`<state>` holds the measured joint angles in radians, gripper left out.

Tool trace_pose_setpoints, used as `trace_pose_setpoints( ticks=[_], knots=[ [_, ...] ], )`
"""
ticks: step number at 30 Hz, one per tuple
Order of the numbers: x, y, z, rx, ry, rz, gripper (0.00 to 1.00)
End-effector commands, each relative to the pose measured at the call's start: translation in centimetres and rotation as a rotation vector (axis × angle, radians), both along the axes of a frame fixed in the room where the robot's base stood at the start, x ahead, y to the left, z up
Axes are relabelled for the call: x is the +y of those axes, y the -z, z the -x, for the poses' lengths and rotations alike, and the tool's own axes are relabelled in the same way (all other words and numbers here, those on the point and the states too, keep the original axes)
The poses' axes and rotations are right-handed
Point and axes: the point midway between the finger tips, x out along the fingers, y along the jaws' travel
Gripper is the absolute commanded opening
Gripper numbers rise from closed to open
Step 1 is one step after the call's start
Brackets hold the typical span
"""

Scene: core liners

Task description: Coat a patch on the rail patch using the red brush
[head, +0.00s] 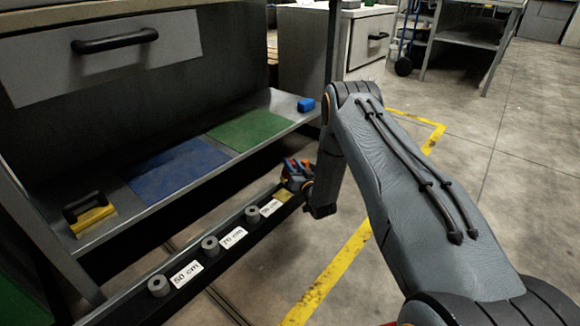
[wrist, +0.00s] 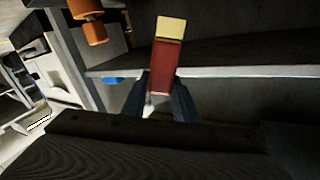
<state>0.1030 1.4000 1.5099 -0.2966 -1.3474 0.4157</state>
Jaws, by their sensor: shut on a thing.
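The red brush (wrist: 166,70) is a red block with a cream end in the wrist view. My gripper (wrist: 160,92) is shut on it, with a dark finger on each side and the cream end pointing away from the fingers. In the head view my gripper (head: 297,170) is at the far end of the rail (head: 221,259), with a bit of red showing. A yellowish patch (head: 285,194) lies on the rail just below the gripper. I cannot tell whether the brush touches it. The brush's cream end is hard to make out in the head view.
Grey posts (head: 210,246) and white distance labels (head: 187,273) stand along the rail. The shelf above holds a blue mat (head: 178,168), a green mat (head: 250,130), a yellow block with a black handle (head: 90,215) and a small blue block (head: 306,105).

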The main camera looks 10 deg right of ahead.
Motion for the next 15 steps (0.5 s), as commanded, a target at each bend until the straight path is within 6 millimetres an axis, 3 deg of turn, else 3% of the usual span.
trace_pose_setpoints(
  ticks=[5, 15],
  knots=[
    [0.1, 0.5, 0.5, -0.001, 0.003, 0.001, 0.03],
    [0.4, 3.5, 0.5, -0.001, -0.001, 0.001, 0.03]
  ],
)
